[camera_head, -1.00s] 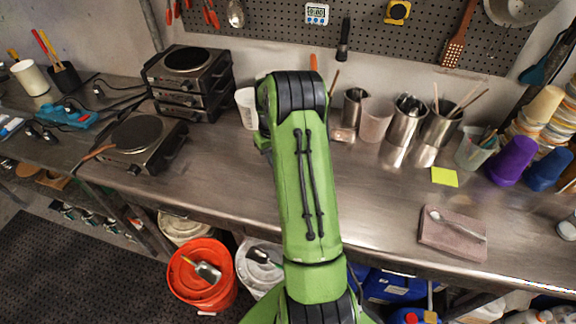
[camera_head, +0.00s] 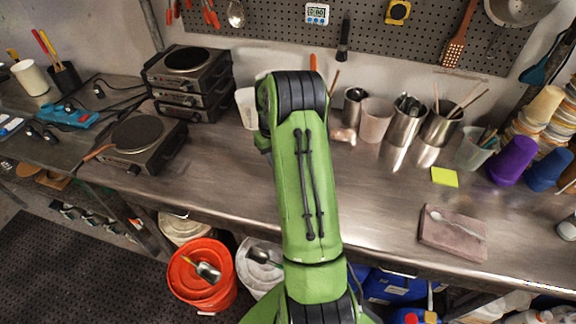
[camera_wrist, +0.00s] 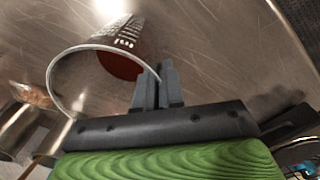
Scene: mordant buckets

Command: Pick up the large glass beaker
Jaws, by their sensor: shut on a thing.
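The large glass beaker (camera_wrist: 62,92) shows in the wrist view as a clear vessel with a pale round rim and white printed markings. A dark red-brown patch shows through it; I cannot tell what that is. My gripper (camera_wrist: 158,74) is shut on the beaker's rim and wall at its right side, with the two grey fingers close together. In the head view my green arm hides the gripper and whatever is right behind it. A whitish vessel (camera_head: 246,108) shows just left of the arm there; I cannot tell whether it is the same beaker.
The steel bench (camera_head: 380,200) is clear in front of the arm. Hot plates (camera_head: 140,140) stand at left. Metal cans (camera_head: 405,122) and a translucent cup (camera_head: 375,118) stand at right, near the pegboard. A stone slab (camera_head: 453,235) with a spoon lies at front right.

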